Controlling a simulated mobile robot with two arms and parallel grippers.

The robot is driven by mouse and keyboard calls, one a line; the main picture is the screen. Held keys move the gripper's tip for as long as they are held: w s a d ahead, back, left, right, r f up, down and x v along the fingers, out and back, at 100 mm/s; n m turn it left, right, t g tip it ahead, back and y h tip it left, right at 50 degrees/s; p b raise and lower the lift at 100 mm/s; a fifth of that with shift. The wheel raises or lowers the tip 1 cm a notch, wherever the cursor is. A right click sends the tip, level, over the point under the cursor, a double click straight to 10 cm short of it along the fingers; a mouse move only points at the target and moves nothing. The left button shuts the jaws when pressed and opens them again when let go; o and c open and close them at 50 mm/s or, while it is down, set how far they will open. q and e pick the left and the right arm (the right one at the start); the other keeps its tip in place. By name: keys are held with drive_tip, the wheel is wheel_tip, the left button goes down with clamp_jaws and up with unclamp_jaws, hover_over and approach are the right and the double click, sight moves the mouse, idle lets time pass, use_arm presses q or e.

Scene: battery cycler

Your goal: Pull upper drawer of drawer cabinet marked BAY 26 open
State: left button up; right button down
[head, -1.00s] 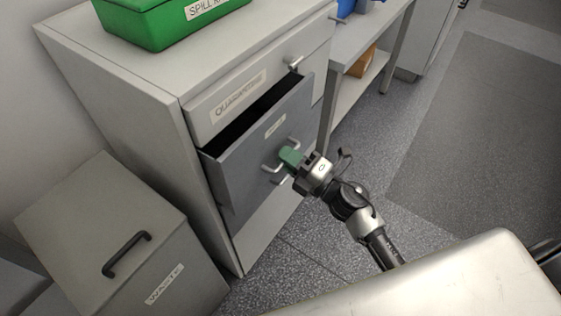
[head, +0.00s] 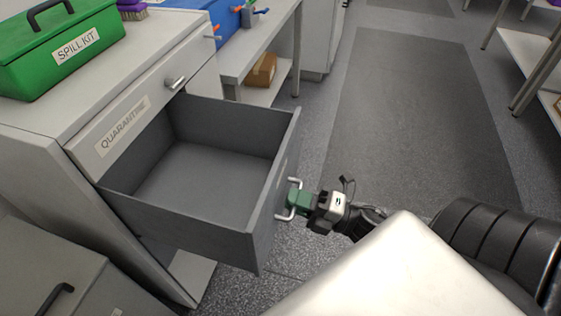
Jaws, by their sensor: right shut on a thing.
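The cabinet (head: 45,155) stands at the left. Its grey drawer (head: 200,225), below a closed front labelled QUARANTINE (head: 122,126), is pulled far out, and its inside looks empty. The grey drawer's front faces away from me now, so its label is hidden; no BAY 26 marking is readable. My right gripper (head: 298,203) has its green fingers shut on the drawer's silver bar handle (head: 291,184). My left gripper is not in view.
A green SPILL KIT box (head: 70,60) stands on the cabinet top. A waste bin (head: 60,265) with a black handle is at the lower left. A bench (head: 262,55) with a cardboard box (head: 261,70) below stands behind. The floor right of the drawer is open.

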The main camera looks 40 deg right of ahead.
drive_tip(key=shift+s+d, duration=0.1)
drive_tip(key=shift+s, duration=0.05)
drive_tip(key=c, duration=1.3)
unclamp_jaws()
drive_tip(key=shift+c, duration=0.2)
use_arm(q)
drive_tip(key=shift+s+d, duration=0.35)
use_arm(e)
drive_tip(key=shift+o, duration=0.7)
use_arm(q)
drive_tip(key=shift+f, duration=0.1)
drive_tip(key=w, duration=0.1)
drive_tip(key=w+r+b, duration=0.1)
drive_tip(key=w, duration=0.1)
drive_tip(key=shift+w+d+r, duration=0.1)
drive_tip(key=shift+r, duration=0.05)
use_arm(e)
drive_tip(key=v, duration=1)
drive_tip(key=shift+s+d, duration=0.25)
drive_tip(key=shift+d, duration=0.05)
drive_tip(key=shift+f, duration=0.1)
